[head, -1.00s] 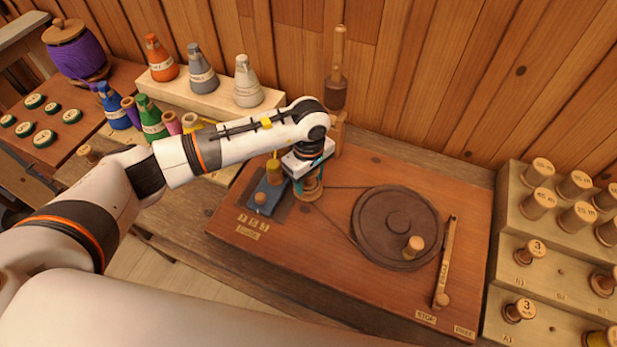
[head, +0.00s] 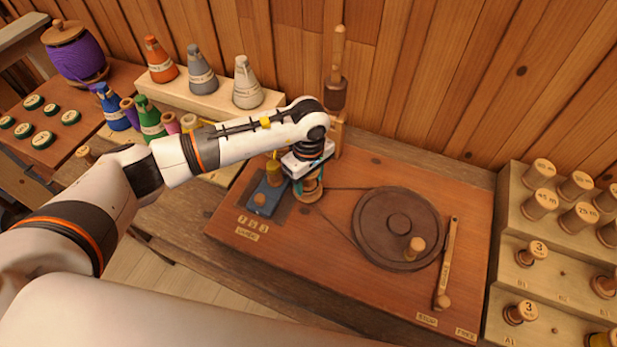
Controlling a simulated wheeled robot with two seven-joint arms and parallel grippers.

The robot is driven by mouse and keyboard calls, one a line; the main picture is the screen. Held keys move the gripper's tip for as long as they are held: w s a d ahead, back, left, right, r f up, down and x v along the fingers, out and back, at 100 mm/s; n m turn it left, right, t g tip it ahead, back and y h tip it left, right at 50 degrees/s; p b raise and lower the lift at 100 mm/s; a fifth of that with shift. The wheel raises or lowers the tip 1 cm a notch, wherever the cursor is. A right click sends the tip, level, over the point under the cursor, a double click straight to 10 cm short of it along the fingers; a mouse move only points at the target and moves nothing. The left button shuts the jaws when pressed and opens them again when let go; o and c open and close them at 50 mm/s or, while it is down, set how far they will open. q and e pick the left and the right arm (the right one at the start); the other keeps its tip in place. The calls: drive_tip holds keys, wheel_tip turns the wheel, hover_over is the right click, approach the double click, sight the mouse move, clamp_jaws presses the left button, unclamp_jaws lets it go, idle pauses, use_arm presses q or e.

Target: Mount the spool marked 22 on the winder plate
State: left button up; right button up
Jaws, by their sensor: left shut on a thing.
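My left gripper (head: 308,185) comes in from the left and points down over the left part of the wooden winder board (head: 300,230). It is shut on a wooden spool (head: 308,190) that mostly hides beneath the gripper; any number on it is covered. The spool is at the spindle area beside a blue block (head: 267,196); I cannot tell whether it is seated. A thin belt runs from there to a dark wheel (head: 385,225) with a wooden knob. I can read no 22 on any spool. My right gripper is not in view.
A stepped rack (head: 510,270) with several spools, some marked 3 or 25 m, stands at the right. Coloured thread cones (head: 202,70) stand at the back left. A wooden lever (head: 447,265) lies right of the wheel. The front of the board is clear.

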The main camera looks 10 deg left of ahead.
use_arm(q)
drive_tip(key=shift+b, duration=0.3)
idle(0.6)
drive_tip(key=shift+f+b, duration=0.65)
drive_tip(key=shift+b, duration=0.05)
drive_tip(key=o, duration=0.7)
drive_tip(key=shift+r, duration=0.1)
drive_tip(key=shift+r+p, duration=1.4)
drive_tip(key=shift+r, duration=1.2)
drive_tip(key=shift+r+p, duration=1.25)
drive_tip(key=shift+r, duration=1.6)
